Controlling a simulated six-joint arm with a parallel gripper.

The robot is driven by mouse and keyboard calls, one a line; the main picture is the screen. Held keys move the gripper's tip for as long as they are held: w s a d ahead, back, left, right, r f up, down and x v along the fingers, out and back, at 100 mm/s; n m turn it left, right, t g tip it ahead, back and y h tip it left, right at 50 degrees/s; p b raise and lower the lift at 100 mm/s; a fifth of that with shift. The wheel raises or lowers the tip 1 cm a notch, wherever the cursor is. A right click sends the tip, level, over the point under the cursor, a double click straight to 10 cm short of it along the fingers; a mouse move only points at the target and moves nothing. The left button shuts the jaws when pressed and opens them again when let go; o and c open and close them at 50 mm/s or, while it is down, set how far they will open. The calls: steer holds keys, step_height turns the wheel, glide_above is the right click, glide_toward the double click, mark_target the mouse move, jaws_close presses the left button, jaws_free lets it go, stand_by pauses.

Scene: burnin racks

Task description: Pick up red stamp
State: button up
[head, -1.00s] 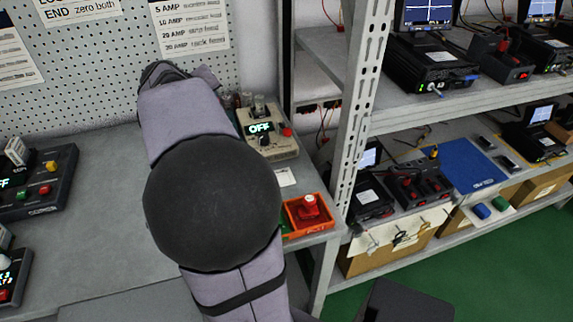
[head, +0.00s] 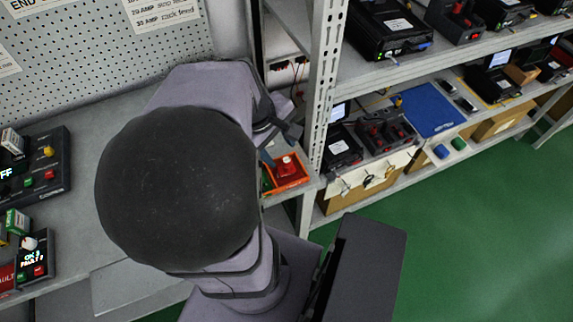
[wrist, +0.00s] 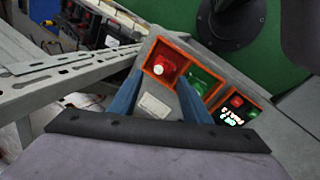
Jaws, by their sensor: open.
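The red stamp (head: 287,166) stands in an orange tray (head: 294,183) at the right end of the bench. In the wrist view the red stamp (wrist: 164,68) sits in the left part of the orange tray (wrist: 183,47), with a green stamp (wrist: 201,83) to its right. My gripper (head: 277,146) is beside and above the tray in the head view, partly hidden by my arm. In the wrist view my gripper (wrist: 160,98) shows two blue fingers spread apart, with nothing between them. The red stamp appears beyond the fingertips, not visibly touched.
A metal shelf upright (head: 318,110) stands close to the right of the tray. Shelves with instruments and a blue mat (head: 430,108) lie beyond it. Control boxes (head: 40,170) stand at the bench's left. A lit display unit (wrist: 238,108) is near the green stamp.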

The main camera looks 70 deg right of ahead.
mark_target(286, 161)
steer(key=shift+x, duration=3.2)
jaws_close()
